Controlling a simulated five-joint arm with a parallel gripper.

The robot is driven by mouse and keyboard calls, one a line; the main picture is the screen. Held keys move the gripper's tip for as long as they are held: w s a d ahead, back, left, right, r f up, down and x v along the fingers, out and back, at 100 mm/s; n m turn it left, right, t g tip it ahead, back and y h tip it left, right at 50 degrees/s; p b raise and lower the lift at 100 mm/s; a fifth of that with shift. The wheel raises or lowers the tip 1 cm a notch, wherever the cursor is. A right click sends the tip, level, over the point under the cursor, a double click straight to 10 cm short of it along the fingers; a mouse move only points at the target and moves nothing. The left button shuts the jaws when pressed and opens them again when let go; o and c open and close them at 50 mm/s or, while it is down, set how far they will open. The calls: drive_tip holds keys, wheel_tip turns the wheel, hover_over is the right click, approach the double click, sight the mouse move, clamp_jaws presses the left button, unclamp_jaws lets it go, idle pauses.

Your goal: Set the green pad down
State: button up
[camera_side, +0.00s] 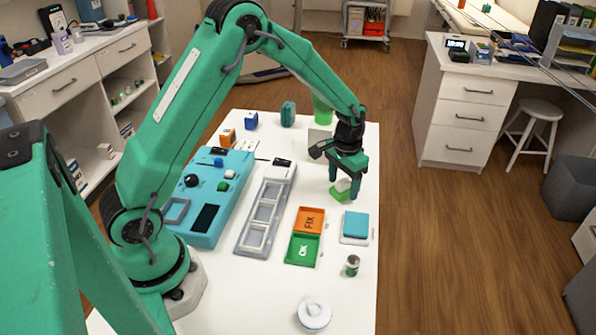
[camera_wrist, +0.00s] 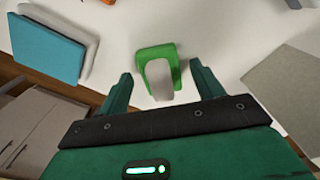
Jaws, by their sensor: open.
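The green pad (camera_side: 339,194) is at the right part of the white table, directly below my gripper (camera_side: 343,192). In the wrist view the green pad (camera_wrist: 156,52) looks like a green arch around a pale middle. It lies between and just beyond the tips of my gripper (camera_wrist: 161,72). The two fingers are spread wide, with a visible gap between each finger and the pad. The pad appears to rest on the table surface. In the side view the fingers partly hide it.
A blue pad on a pale base (camera_side: 355,226) is close to the gripper. Orange (camera_side: 309,220) and green (camera_side: 302,249) trays stand left of it. A grey slotted rack (camera_side: 265,212) and blue panel (camera_side: 208,200) are farther left. A small jar (camera_side: 352,265) stands nearer the front.

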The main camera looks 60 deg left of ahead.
sight(343, 181)
wheel_tip(343, 181, up, 11)
idle(0.5)
idle(0.5)
drive_tip(key=s+d+r+t, duration=0.1)
drive_tip(key=s+r+t, duration=0.2)
drive_tip(key=s+r, duration=0.85)
drive_tip(key=s+t, duration=0.2)
drive_tip(key=s, duration=1.2)
drive_tip(key=shift+d+r+t, duration=0.3)
drive_tip(key=shift+d+r, duration=0.05)
drive_tip(key=shift+d, duration=0.05)
